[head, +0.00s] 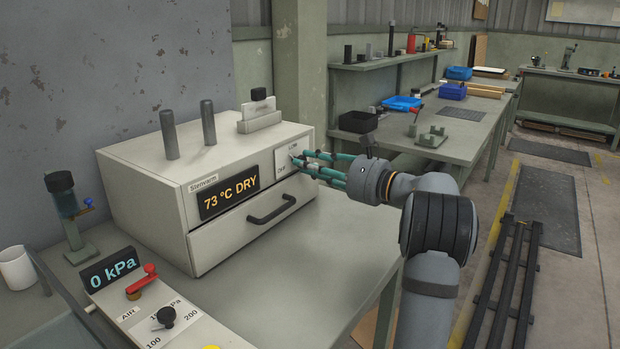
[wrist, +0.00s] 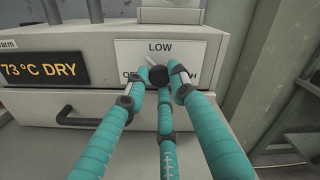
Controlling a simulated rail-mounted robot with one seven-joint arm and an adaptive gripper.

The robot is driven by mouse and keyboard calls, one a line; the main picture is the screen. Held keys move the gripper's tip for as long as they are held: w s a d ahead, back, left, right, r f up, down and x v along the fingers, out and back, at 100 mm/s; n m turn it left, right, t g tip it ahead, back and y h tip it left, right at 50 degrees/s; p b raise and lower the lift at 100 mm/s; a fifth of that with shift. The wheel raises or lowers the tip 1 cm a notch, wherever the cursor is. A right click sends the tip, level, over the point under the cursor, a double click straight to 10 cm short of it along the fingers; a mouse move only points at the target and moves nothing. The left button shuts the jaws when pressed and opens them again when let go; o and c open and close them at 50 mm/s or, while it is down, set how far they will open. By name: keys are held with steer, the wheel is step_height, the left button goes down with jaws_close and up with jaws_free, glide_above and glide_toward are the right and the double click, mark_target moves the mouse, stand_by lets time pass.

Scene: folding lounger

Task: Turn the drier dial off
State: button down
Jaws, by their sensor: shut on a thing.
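The drier (head: 150,185) is a pale box on the bench, with a display (head: 230,191) reading "73 °C DRY". Its dial sits on a white plate (head: 287,150) right of the display; "LOW" is at the top, and the side labels are partly covered. In the wrist view the dark dial (wrist: 158,76) lies between the fingertips, with a pale pointer directed up and slightly left, near "LOW". My gripper (head: 300,160) has teal fingers and is shut on the dial; the fingers also show in the wrist view (wrist: 160,85), hiding much of the dial's rim.
The drawer handle (head: 271,206) juts out below the dial. An air panel (head: 145,290) with a red lever and a "0 kPa" display stands in front at left. The bench top right of the panel is clear.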

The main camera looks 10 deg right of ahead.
steer(key=shift+f+n+b, duration=0.1)
steer(key=shift+n+b, duration=0.5)
steer(key=c, duration=1.5)
jaws_free()
steer(key=shift+o, duration=0.2)
steer(key=v, duration=1.2)
